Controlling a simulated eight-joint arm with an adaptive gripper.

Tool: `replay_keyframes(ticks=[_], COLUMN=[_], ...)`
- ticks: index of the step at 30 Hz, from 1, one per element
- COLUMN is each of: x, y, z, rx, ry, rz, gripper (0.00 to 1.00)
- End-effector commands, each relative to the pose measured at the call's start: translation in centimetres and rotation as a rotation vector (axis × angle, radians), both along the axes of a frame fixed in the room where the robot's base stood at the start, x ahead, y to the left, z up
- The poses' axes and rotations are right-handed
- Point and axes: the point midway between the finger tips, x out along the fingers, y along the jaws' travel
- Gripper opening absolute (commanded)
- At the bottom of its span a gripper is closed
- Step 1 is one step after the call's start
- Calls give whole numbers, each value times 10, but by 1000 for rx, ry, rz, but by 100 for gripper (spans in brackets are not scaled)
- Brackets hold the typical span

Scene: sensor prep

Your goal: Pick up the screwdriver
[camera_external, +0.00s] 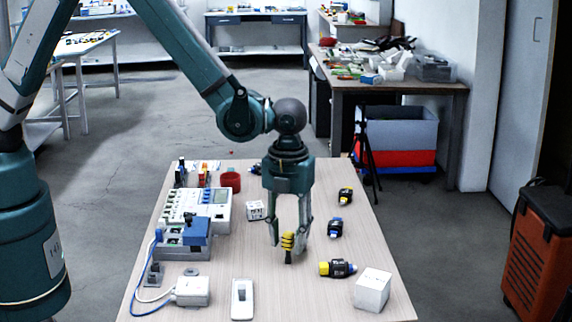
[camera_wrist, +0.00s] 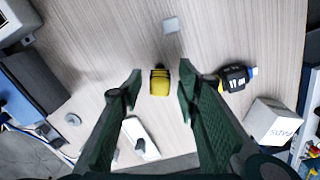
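The screwdriver (camera_external: 287,243) has a yellow handle with dark bands and a dark lower end. It looks upright in the external view, near the middle of the table. My gripper (camera_external: 289,236) points straight down above the table, with its two fingers apart on either side of the handle. In the wrist view the yellow handle (camera_wrist: 160,84) lies between the fingertips of my gripper (camera_wrist: 160,83), with a gap showing on both sides. The gripper is open and holds nothing. Whether the lower end touches the table is hard to tell.
Black-and-yellow tools (camera_external: 338,268) lie to the right, near a white box (camera_external: 372,290). A white switch-like piece (camera_external: 242,299) lies in front. A grey-and-blue device (camera_external: 196,232), a white box with cables (camera_external: 192,291) and a red round container (camera_external: 230,181) stand on the left.

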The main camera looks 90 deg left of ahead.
Motion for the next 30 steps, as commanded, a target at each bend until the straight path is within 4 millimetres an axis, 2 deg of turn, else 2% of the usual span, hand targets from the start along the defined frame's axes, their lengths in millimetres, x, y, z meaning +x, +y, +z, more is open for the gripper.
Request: replay_keyframes(ticks=[3, 10, 22, 30], x=[0, 0, 0, 0], y=[0, 0, 0, 0], z=[0, 0, 2, 21], rx=[0, 0, 0, 0], ry=[0, 0, 0, 0], rz=[0, 0, 0, 0], gripper=[33, 3, 3, 3])
